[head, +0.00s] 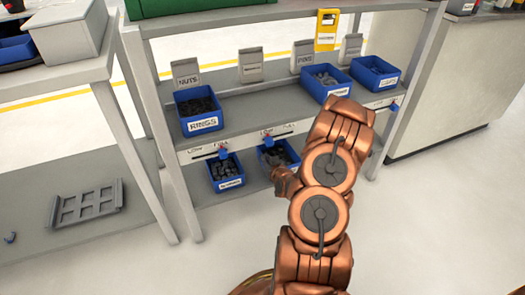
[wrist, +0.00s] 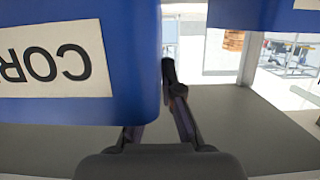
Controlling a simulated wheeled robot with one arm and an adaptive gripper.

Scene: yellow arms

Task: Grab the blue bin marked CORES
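The blue bin marked CORES (wrist: 130,55) fills the upper left of the wrist view, with its white label upside down and cut off after "COR". My gripper (wrist: 152,105) is close to this bin, with its fingers apart. One finger shows beside the bin's right edge, and the other runs behind the bin's lower edge, its tip hidden. I cannot tell whether they touch the bin. In the head view, my gripper (head: 285,180) is at the lower right blue bin (head: 270,154), which my arm partly covers; its label cannot be read there.
Another blue bin (wrist: 210,12) is at the upper right of the wrist view. In the head view, a lower left bin (head: 226,182) with dark parts is beside it. The RINGS bin (head: 203,125) and two more bins stand on the shelf (head: 255,105) above. Floor at right is clear.

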